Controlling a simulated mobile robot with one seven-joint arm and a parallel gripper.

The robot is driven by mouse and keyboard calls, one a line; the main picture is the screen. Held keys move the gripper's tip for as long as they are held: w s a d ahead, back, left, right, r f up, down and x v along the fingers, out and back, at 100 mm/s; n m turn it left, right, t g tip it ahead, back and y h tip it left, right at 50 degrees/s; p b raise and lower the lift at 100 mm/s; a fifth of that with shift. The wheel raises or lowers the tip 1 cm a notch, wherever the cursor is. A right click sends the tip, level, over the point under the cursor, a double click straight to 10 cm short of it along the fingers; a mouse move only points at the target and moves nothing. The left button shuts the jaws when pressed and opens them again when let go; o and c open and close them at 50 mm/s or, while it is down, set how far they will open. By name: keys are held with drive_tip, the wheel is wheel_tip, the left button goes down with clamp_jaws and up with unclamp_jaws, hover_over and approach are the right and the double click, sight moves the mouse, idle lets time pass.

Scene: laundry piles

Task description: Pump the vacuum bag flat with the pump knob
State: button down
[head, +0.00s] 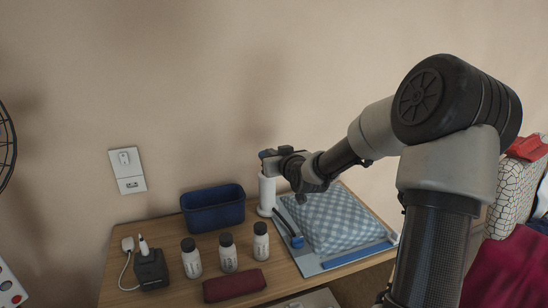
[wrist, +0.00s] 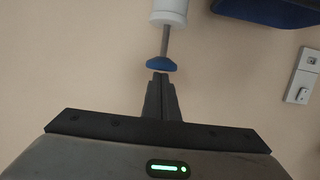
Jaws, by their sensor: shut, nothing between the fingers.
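The vacuum bag (head: 335,218), puffy with a pale blue checked filling, lies on a flat grey-blue sheet on the wooden table. The white pump (head: 266,190) stands upright at its left. In the wrist view, which appears upside down, the pump body (wrist: 169,11) is at the top. Its blue pump knob (wrist: 161,64) sits on a bare grey rod, raised off the body. My gripper (wrist: 161,76) is shut and empty, its fingertips right at the knob's top; touching or just apart, I cannot tell. In the head view my wrist partly hides the knob.
A dark blue bin (head: 213,210) stands left of the pump. A black charger box (head: 151,268) is at the left. A dark hose with a blue end (head: 297,241) reaches the bag.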

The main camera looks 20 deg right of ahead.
drive_tip(key=p+v, duration=0.1)
drive_tip(key=v, duration=0.7)
drive_tip(key=shift+f, duration=0.1)
idle(0.9)
